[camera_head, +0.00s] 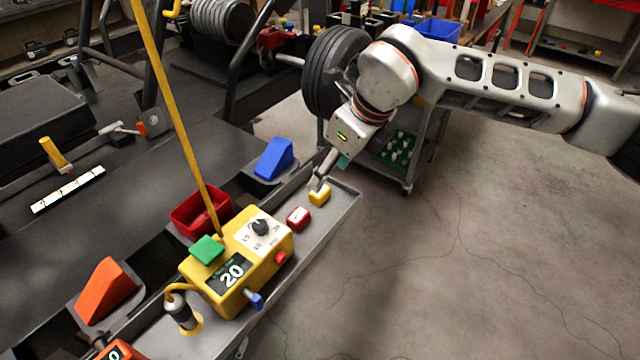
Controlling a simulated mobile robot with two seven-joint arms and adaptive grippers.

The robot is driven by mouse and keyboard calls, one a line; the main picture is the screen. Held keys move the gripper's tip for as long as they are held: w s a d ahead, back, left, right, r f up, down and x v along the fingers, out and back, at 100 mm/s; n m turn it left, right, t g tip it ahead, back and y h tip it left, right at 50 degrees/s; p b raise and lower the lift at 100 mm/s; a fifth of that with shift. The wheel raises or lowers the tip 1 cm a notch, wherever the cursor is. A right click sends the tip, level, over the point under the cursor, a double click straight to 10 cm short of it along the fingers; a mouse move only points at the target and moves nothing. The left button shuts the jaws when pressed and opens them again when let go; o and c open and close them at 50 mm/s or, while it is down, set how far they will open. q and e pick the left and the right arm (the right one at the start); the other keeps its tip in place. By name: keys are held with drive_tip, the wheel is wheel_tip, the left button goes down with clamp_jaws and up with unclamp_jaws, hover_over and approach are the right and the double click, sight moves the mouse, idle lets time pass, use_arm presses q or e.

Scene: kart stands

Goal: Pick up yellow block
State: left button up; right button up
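The small yellow block (320,197) lies on the grey metal tray (343,212), near its far right end. My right arm comes in from the right, and my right gripper (318,187) points down at the block from above. Its fingertips are at the block's upper side and partly cover it. The fingers are small here, and I cannot tell whether they are closed on the block or only around it. My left gripper is not in view.
A red block (298,218) sits close by on the tray. A yellow control box (237,262) with a knob and a blue wedge (274,158) are nearby. A black tyre (335,72) and a cart (412,160) stand behind my arm. The floor at right is clear.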

sight(322, 191)
drive_tip(key=shift+s+a+f, duration=0.1)
drive_tip(key=shift+a+f, duration=0.2)
drive_tip(key=shift+f, duration=0.5)
drive_tip(key=x, duration=0.5)
drive_tip(key=shift+w+d+f+b, duration=0.1)
drive_tip(key=shift+w+f+b, duration=0.1)
drive_tip(key=shift+f+b, duration=0.1)
drive_tip(key=shift+r, duration=0.1)
drive_tip(key=c, duration=1)
